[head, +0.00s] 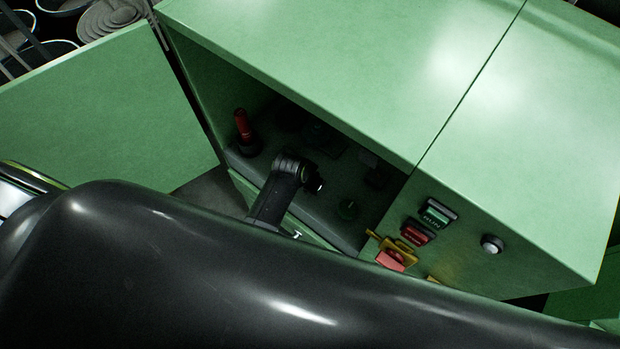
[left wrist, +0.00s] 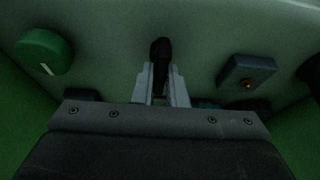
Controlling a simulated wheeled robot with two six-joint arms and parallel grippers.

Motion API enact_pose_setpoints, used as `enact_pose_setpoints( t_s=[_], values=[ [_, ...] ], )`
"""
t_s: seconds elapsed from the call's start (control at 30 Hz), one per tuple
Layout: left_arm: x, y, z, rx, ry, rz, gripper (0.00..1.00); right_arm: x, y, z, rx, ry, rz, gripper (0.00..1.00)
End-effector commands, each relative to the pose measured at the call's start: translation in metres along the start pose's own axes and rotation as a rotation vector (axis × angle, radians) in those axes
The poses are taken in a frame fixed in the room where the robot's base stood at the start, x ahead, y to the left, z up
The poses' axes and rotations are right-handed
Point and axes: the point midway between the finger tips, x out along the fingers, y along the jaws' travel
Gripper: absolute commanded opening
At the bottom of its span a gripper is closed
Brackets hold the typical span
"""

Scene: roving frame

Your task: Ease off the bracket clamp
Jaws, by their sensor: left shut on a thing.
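In the left wrist view my left gripper (left wrist: 160,82) has its two pale fingers closed on the sides of a black upright handle (left wrist: 160,46), which I take to be the bracket clamp. Its rounded top shows above the fingertips; its lower part is hidden between them. It stands in front of a pale green panel. In the head view the recess of the green cabinet is dark and partly covered by a large black arm part of mine, and I cannot make out the clamp or the fingertips there. My right gripper is not in view.
A green knob (left wrist: 43,50) is left of the fingers and a dark box with an orange button (left wrist: 246,74) is right. In the head view a red handle (head: 243,126) stands in the recess.

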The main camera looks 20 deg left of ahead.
Motion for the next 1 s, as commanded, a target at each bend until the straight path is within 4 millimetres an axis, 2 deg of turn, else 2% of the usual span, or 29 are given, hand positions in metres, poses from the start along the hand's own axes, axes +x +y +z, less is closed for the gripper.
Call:
enact_pose_setpoints(
  t_s=[0.37,0.4,0.57,0.87,1.0],
  values=[
    [0.0,0.0,-0.001,-0.006,0.003,-0.003,0.0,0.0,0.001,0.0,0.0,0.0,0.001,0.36],
    [0.0,0.0,-0.001,-0.006,0.003,-0.003,0.15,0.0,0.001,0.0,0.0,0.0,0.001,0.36],
    [0.0,0.0,-0.001,-0.005,0.002,-0.002,0.34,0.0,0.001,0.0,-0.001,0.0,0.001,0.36],
    [-0.001,0.0,-0.002,-0.004,0.001,-0.002,0.34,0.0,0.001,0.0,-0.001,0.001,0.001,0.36],
    [-0.007,-0.002,-0.015,-0.002,0.004,-0.002,0.34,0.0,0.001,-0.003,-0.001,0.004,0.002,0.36]
  ],
)
